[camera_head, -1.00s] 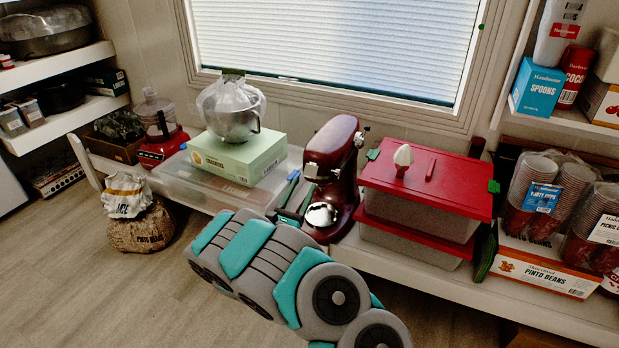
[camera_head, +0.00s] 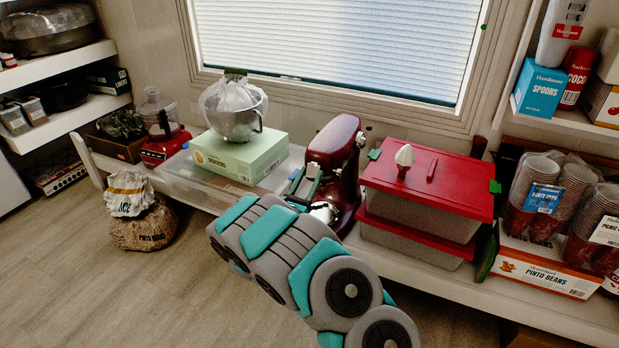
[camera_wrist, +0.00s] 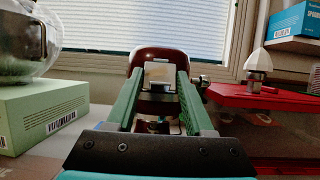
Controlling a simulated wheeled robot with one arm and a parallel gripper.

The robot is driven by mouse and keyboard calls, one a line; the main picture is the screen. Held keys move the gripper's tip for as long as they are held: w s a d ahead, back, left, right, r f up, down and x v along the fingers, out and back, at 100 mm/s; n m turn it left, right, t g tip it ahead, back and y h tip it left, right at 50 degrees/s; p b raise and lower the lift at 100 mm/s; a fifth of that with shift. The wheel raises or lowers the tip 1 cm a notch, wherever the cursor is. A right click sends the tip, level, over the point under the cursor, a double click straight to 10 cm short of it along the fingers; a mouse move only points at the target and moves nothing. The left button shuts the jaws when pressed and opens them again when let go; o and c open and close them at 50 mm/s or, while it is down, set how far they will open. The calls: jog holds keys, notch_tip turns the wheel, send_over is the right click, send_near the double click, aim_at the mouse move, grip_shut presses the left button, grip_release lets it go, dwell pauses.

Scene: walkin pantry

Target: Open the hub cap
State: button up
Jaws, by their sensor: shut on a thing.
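A dark red stand mixer (camera_head: 335,148) stands on the low white shelf, and its rounded head (camera_wrist: 158,56) is straight ahead in the wrist view. The hub cap (camera_wrist: 159,74) shows as a pale metal, squarish piece on the front of the head. My gripper (camera_wrist: 160,76) reaches up to the mixer front, with its green fingers on either side of the hub cap and shut on it. In the head view my gripper (camera_head: 306,182) is at the left front of the mixer head. How far the cap is swung open cannot be told.
A green box (camera_head: 240,157) with a wrapped metal bowl (camera_head: 233,107) stands left of the mixer. Red-lidded bins (camera_head: 428,178) stand close on the right, with a white-tipped item on the lid. The window is behind. The floor in front is open.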

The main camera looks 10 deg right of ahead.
grip_shut()
jog(key=shift+r, duration=0.1)
